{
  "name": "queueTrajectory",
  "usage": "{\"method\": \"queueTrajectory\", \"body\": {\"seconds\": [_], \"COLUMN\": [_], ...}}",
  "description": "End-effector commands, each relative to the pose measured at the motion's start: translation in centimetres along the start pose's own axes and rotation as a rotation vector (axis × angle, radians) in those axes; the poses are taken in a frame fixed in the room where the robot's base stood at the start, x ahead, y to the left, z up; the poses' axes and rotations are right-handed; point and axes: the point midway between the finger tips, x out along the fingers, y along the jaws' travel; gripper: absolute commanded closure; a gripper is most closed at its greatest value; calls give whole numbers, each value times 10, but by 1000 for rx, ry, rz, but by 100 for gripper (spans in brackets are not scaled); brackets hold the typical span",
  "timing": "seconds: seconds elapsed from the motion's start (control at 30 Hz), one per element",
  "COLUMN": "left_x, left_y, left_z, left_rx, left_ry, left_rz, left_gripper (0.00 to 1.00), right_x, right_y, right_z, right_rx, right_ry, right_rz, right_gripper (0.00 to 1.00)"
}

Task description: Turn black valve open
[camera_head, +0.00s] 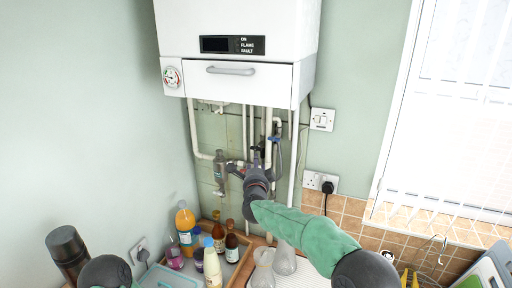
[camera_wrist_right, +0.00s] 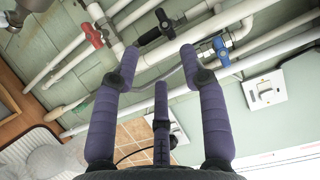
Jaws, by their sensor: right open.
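The black valve (camera_wrist_right: 164,20) sits on a white pipe at the top middle of the right wrist view, its dark handle lying slantwise. In the head view the spot is small and largely hidden behind my right gripper (camera_head: 257,178). In the right wrist view my right gripper (camera_wrist_right: 159,58) has its purple-grey fingers spread with nothing between them. The valve lies just beyond the fingertips, and I cannot tell whether they touch. My left gripper is not in view.
A red valve (camera_wrist_right: 92,35) and a blue valve (camera_wrist_right: 221,50) flank the black one. The white boiler (camera_head: 238,45) hangs above the pipes. Below, a tray with several bottles (camera_head: 212,262) and glass flasks (camera_head: 285,260) stand on the counter. Sockets (camera_head: 320,181) are to the right.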

Motion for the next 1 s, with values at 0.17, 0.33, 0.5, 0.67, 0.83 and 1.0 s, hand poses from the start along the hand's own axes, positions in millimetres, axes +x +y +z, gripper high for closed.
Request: {"method": "queueTrajectory", "body": {"seconds": [0.17,0.33,0.5,0.67,0.83,1.0], "left_x": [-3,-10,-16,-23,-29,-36], "left_y": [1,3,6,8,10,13], "left_z": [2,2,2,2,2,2], "left_rx": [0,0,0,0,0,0], "left_ry": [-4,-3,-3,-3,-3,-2], "left_rz": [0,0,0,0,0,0], "left_gripper": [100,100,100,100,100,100], "right_x": [8,26,46,63,80,94], "right_y": [-2,-1,-1,-1,-1,-1], "right_z": [0,0,0,0,0,0], "right_rx": [2,1,0,1,0,0], "right_ry": [0,2,1,1,0,0], "right_rz": [-1,0,0,1,0,0], "right_gripper": [56,56,56,56,56,56]}}
